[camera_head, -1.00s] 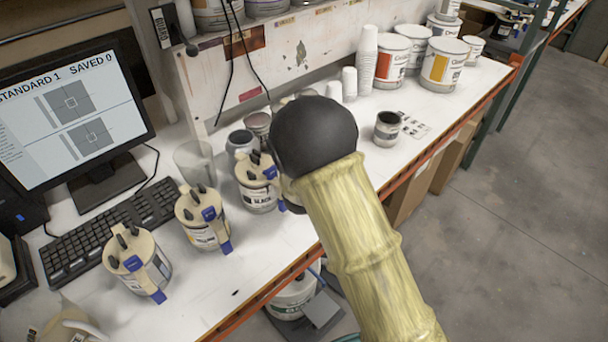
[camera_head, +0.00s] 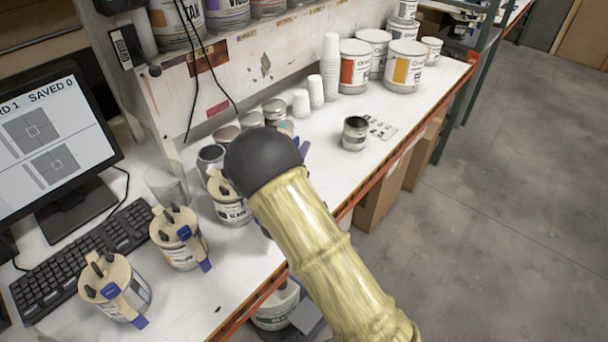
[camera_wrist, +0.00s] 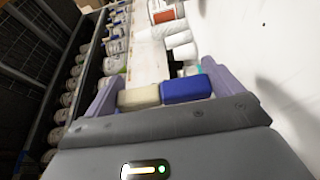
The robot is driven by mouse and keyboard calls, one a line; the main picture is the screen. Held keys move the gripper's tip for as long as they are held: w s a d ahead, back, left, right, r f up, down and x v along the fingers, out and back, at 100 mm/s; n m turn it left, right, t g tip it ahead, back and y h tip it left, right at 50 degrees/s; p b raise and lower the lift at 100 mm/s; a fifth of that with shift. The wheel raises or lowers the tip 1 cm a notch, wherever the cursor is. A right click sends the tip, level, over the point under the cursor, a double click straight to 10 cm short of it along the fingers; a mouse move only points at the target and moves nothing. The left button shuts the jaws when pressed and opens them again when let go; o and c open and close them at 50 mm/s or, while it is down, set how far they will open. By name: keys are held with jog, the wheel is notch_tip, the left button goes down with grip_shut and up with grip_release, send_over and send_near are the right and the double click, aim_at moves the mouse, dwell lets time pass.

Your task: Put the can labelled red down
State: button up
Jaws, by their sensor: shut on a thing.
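My gripper (camera_wrist: 158,84) has its two purple fingers closed on a beige and blue piece (camera_wrist: 187,88), seen in the wrist view. This looks like the top of a can like the others with beige lids and blue handles. Its body and label are hidden, so I cannot read red on it or tell whether it touches the bench. In the head view my arm's dark rounded joint hides the gripper. A small blue bit (camera_head: 304,148) shows just right of that joint and may belong to the held can.
Lidded cans, one labelled black (camera_head: 232,212), stand left of my arm on the white bench (camera_head: 215,285). A keyboard (camera_head: 85,255) and monitor are further left. A small open can (camera_head: 355,134), paper cups (camera_head: 330,65) and paint buckets (camera_head: 404,68) stand behind.

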jog(key=shift+f+p, duration=0.5)
jog(key=shift+f, duration=1.55)
jog(key=o, duration=1.5)
jog(key=shift+f, duration=0.1)
jog(key=shift+c, duration=0.2)
jog(key=b+v, duration=0.4)
jog(key=v, duration=0.8)
jog(key=shift+s, duration=0.1)
